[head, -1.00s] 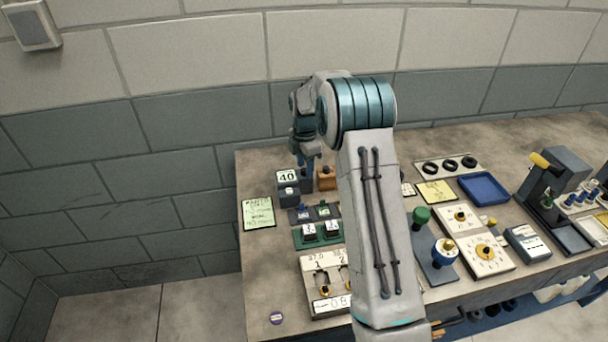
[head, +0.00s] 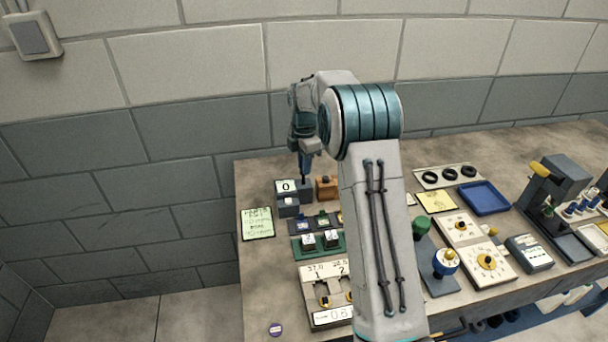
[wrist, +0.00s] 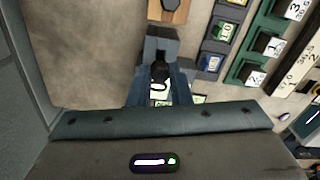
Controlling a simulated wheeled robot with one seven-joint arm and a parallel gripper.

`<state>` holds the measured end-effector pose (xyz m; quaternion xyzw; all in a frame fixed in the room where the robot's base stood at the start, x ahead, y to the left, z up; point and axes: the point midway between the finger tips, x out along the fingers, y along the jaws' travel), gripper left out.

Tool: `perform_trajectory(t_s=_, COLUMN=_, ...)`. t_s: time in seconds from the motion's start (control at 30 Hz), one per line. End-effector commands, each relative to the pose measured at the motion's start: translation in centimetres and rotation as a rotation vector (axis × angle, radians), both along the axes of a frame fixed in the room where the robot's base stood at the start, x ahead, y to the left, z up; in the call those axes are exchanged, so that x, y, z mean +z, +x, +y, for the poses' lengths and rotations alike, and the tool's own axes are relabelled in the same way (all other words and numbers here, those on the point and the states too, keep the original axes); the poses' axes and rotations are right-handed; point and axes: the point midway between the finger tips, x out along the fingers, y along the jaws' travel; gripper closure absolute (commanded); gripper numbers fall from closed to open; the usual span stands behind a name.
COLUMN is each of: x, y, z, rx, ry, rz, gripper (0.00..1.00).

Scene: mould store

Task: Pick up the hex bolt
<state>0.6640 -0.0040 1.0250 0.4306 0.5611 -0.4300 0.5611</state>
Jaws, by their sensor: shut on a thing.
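My gripper (head: 305,164) is shut on the hex bolt, a dark upright piece (head: 304,184) below its fingertips in the head view. The bolt (wrist: 160,72) also shows as a dark head between the blue fingers in the wrist view. Below and beside it stands a small dark grey block (head: 288,207), with a display (head: 287,187) reading 0. The grey block (wrist: 161,45) shows just past the bolt in the wrist view. Whether a small gap separates bolt and block is hard to tell.
An orange-brown block (head: 327,187) stands close on the right. A blue tray (head: 484,198) is farther right. Bare table lies behind the display.

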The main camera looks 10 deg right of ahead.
Motion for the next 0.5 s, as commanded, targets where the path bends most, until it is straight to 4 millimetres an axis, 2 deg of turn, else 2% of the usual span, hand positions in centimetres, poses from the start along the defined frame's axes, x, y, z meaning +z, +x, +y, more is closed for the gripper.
perform_trajectory(t_s=0.3, x=3.9, y=-2.2, z=-6.0, rx=-0.005, ry=-0.001, rz=-0.002, gripper=1.00)
perform_trajectory(t_s=0.5, x=6.1, y=-3.4, z=-9.2, rx=-0.003, ry=-0.001, rz=-0.002, gripper=1.00)
